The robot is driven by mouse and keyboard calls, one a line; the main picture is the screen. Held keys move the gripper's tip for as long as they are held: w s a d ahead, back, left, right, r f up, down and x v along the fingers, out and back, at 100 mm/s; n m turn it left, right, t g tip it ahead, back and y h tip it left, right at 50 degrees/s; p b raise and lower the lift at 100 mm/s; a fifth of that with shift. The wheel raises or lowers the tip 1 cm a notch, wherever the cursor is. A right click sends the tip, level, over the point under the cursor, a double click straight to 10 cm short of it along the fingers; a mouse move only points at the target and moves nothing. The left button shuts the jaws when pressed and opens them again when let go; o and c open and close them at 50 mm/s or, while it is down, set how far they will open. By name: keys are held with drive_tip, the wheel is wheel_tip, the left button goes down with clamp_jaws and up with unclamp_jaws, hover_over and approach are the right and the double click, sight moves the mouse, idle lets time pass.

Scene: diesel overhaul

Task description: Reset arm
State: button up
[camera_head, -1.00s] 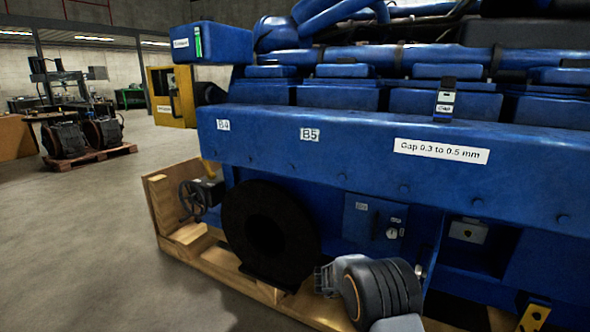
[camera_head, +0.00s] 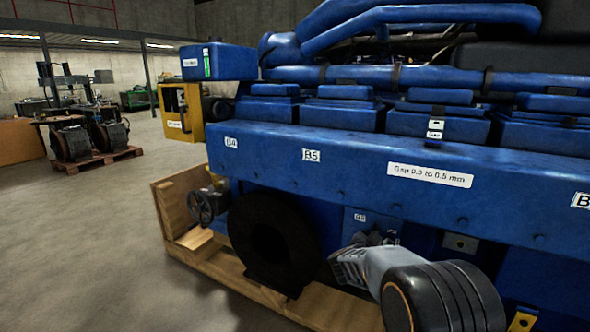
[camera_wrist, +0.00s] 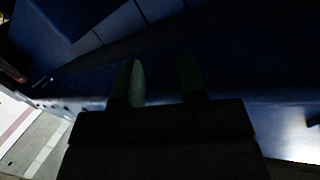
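My arm (camera_head: 440,298) reaches up from the bottom of the head view, in front of the lower side of the blue diesel engine (camera_head: 330,160). In the head view its far end lies near a dark blue panel, and the fingers are too small to make out. In the dark wrist view, my gripper (camera_wrist: 162,80) shows two fingers standing apart with nothing seen between them. The gripper is open and faces blue surfaces of the engine. I cannot tell how far it is from them.
A wooden pallet crate (camera_head: 235,283) supports the engine. A black round disc (camera_head: 268,205) and a handwheel (camera_head: 200,207) stand at its left end. A yellow cabinet (camera_head: 181,112) stands behind. The grey floor (camera_head: 90,235) at left is clear up to a loaded pallet (camera_head: 97,165).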

drive_tip(key=s+a+r+n+t+y+p, duration=0.1)
drive_tip(key=s+a+r+n+y+p, duration=0.35)
drive_tip(key=r+y, duration=0.2)
drive_tip(key=s+a+r+n+y+p, duration=0.3)
drive_tip(key=a+r+n+y+p, duration=0.15)
drive_tip(key=r, duration=0.35)
drive_tip(key=s+r+n+g+p, duration=0.1)
drive_tip(key=s+n+g+p, duration=0.2)
drive_tip(key=s, duration=2)
drive_tip(key=g+p, duration=0.5)
drive_tip(key=shift+s+d+r+n+g+y, duration=0.25)
drive_tip(key=shift+d+n+g+y, duration=0.05)
drive_tip(key=shift+n, duration=0.1)
